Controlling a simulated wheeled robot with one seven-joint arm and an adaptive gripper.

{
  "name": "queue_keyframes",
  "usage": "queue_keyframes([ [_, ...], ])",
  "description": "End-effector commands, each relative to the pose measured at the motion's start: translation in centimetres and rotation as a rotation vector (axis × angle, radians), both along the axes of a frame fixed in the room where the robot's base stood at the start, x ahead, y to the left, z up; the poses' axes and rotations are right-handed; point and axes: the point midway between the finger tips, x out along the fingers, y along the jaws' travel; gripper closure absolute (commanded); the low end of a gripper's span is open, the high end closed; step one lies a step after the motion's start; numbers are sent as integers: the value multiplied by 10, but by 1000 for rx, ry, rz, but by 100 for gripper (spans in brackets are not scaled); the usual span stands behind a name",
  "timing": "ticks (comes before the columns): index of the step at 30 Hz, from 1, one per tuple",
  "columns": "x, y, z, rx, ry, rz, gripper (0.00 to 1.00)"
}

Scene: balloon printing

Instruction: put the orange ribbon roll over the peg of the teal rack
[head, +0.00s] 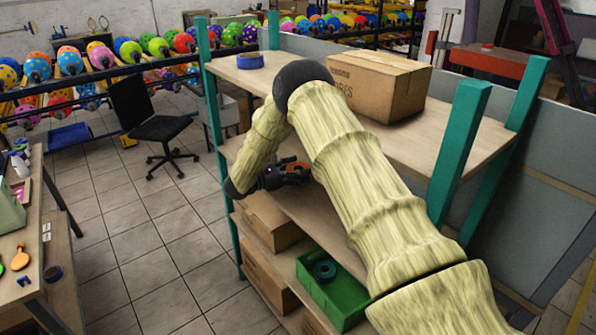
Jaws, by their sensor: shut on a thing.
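The teal rack (461,150) stands in front of me, with teal posts and wooden shelves. My gripper (296,174) is at the level of the rack's middle shelf, near its left part. It is shut on the orange ribbon roll (297,167), of which only a small part shows between the dark fingers. My arm crosses in front of the rack and hides much of its middle. I cannot make out the peg in this view.
A cardboard box (378,84) and a blue roll (250,61) lie on the top shelf. Below, a green crate (352,315) holds a dark teal roll (324,270), beside cardboard boxes (268,222). A black chair (150,127) and a table (62,315) stand left, with clear floor between.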

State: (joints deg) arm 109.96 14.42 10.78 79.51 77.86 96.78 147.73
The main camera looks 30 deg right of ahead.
Motion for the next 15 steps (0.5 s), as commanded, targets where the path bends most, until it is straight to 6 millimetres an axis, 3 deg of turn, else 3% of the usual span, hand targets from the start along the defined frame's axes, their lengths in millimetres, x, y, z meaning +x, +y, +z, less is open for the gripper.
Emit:
queue_keyframes([
  [15, 0, 0, -18, 0, 1, 0, 50],
])
